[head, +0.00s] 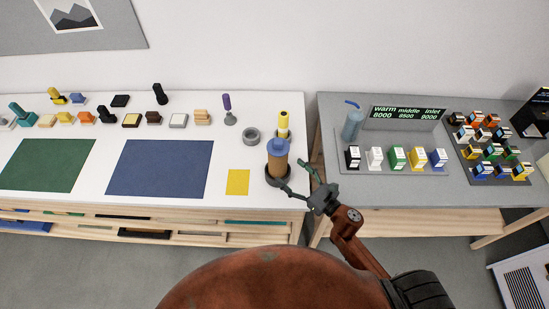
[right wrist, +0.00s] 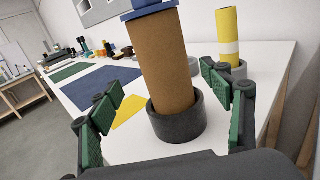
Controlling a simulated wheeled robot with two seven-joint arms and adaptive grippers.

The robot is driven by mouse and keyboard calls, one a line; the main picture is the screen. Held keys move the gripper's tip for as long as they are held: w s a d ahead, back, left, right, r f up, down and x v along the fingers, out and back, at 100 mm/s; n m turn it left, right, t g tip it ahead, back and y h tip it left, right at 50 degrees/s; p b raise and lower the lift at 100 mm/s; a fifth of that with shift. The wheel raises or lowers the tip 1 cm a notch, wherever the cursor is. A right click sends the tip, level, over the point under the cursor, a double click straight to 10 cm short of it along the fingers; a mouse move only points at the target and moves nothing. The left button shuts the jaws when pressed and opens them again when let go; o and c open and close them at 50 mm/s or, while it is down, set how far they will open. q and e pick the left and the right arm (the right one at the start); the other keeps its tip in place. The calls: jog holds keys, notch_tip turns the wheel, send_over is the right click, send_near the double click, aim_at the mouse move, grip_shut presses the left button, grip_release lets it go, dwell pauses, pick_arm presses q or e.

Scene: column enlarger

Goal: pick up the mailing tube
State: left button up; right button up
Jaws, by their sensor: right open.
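The mailing tube is most likely the brown cardboard tube (head: 278,164) with a blue cap, standing upright in a dark round holder (head: 278,182) near the white table's front right corner. In the right wrist view the brown tube (right wrist: 162,62) rises from its dark holder (right wrist: 178,122), large and close, between the two green-padded fingers. My right gripper (head: 298,178) is open and empty, just right of the tube's base, its fingers pointing towards it. I cannot tell whether a finger touches the holder. My left gripper is not in view.
A yellow tube (head: 283,124) with a white band stands just behind. An empty grey ring (head: 251,136) and a purple-handled tool (head: 228,108) are nearby. A yellow sheet (head: 238,182) and a blue mat (head: 160,168) lie left. A gap separates the grey table (head: 400,188) at right.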

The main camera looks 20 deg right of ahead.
aim_at(285, 165)
jog(key=shift+w+a, duration=0.15)
jog(key=shift+w, duration=0.3)
jog(key=shift+w+a+r, duration=0.15)
jog(key=shift+w+a, duration=0.05)
jog(key=shift+w, duration=0.15)
jog(key=shift+w+a+p, duration=0.35)
jog(key=shift+w+p, duration=0.1)
jog(key=shift+w, duration=0.15)
jog(key=w, duration=0.1)
jog(key=w+a, duration=0.1)
jog(key=w+p, duration=0.1)
jog(key=shift+w+a+f, duration=0.15)
jog(key=shift+w+f, duration=0.1)
jog(key=shift+f, duration=0.1)
jog(key=shift+w+a, duration=0.2)
jog(key=shift+w, duration=0.05)
jog(key=shift+w+f, duration=0.1)
jog(key=shift+f, duration=0.05)
jog(key=c, duration=0.7)
grip_shut()
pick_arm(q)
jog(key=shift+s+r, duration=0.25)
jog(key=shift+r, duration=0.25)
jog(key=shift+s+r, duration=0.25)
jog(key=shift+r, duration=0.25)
